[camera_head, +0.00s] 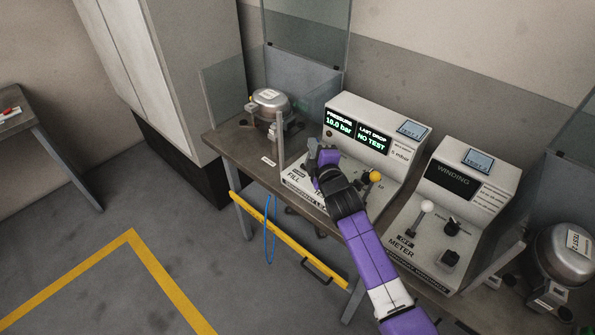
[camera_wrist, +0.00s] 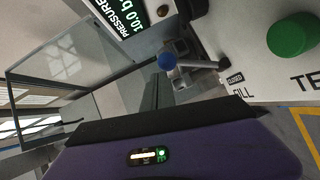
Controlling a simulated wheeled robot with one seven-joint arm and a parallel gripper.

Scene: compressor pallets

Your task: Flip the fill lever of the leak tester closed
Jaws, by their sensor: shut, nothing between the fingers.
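The leak tester (camera_head: 345,112) is the pale console in the middle of the bench, its display reading 10.0 bar and NO TEST. My gripper (camera_head: 315,152) is over the left part of its sloped panel, by the FILL label, and is shut with nothing held. It hides the fill lever in the head view. In the wrist view the fill lever's blue knob (camera_wrist: 166,61) sits on a metal rod running right to a pivot, near the CLOSED and FILL labels. A green button (camera_wrist: 292,35) lies to the right. I cannot tell whether my fingers touch the lever.
A yellow-knobbed lever (camera_head: 375,176) stands right of my gripper on the same panel. The winding meter (camera_head: 460,180) is farther right. A metal compressor (camera_head: 269,101) stands at the bench's left end, beside clear guard panels. A yellow rail (camera_head: 285,238) runs along the bench front.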

